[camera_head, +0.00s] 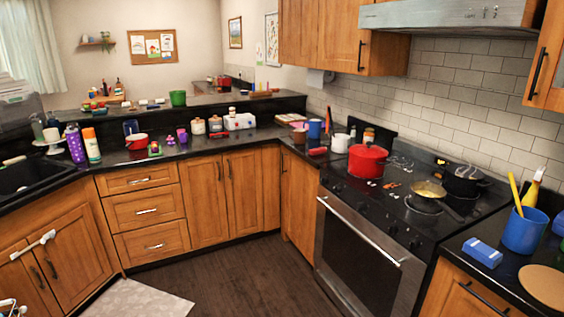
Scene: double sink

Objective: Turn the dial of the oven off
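The oven (357,262) stands at the right of the view, with a dark glass door and a steel handle (360,228). Small dark dials sit along its front panel above the handle, one near the left end (337,188) and one near the right end (414,243). They are too small to tell which way they are turned. A red pot (367,160) with a lid, a pan (428,189) with yellow food and a black pot (462,179) stand on the cooktop.
The dark floor (235,270) in front of the oven is clear, with a pale rug (140,300) at lower left. Counters flank the oven; a blue cup (524,231) with utensils stands to its right. A range hood (450,14) hangs above.

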